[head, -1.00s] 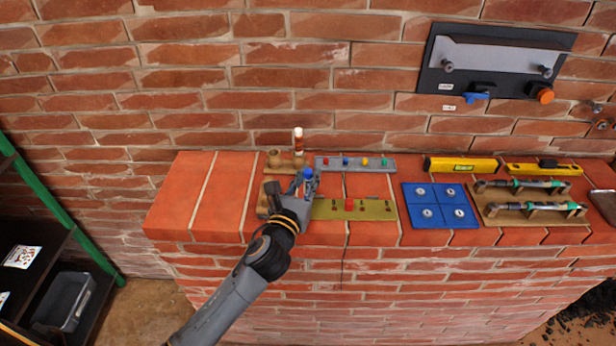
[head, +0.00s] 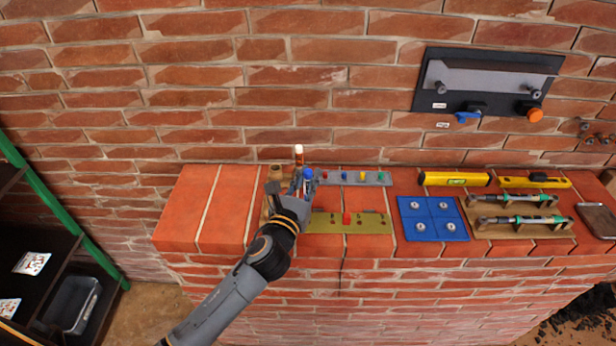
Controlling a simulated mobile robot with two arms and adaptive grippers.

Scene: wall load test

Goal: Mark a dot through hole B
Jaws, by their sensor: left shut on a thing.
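An olive-yellow plate (head: 374,222) with several holes lies on the brick ledge, with a red block (head: 347,218) on it. Letters by the holes are too small to read, so I cannot tell which is hole B. My left gripper (head: 304,184) is above the plate's left end, shut on a blue-topped thing (head: 308,174) that looks like a marker. Its lower end is hidden by the gripper. A wooden holder (head: 277,172) stands behind it, with a white-topped, red-brown marker (head: 299,154) upright. My right gripper is out of view.
A grey strip with coloured pegs (head: 352,178) lies behind the plate. To the right are a blue panel (head: 433,219), yellow levels (head: 455,179) and wrenches on a wooden rack (head: 512,221). The ledge's left end is clear.

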